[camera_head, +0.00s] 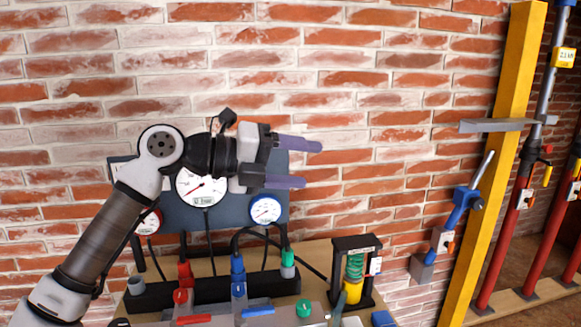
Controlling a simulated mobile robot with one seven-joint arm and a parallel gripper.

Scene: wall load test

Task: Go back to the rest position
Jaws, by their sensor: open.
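My gripper (305,164) is in the upper middle of the head view, with two purple-grey fingers pointing right. The fingers are apart and nothing is between them. My arm rises from the lower left and bends at a joint in front of a dark gauge panel (232,215). The gripper is in front of the panel's upper right part and the brick wall (350,80). My arm and gripper hide part of the panel and of its gauges.
Below, a bench holds red (185,275), blue (237,275) and green (288,262) fittings with hoses. A black frame with a green coil (355,265) stands right of them. A yellow post (505,140) with a grey bracket (492,125) and red props (506,240) are at the right.

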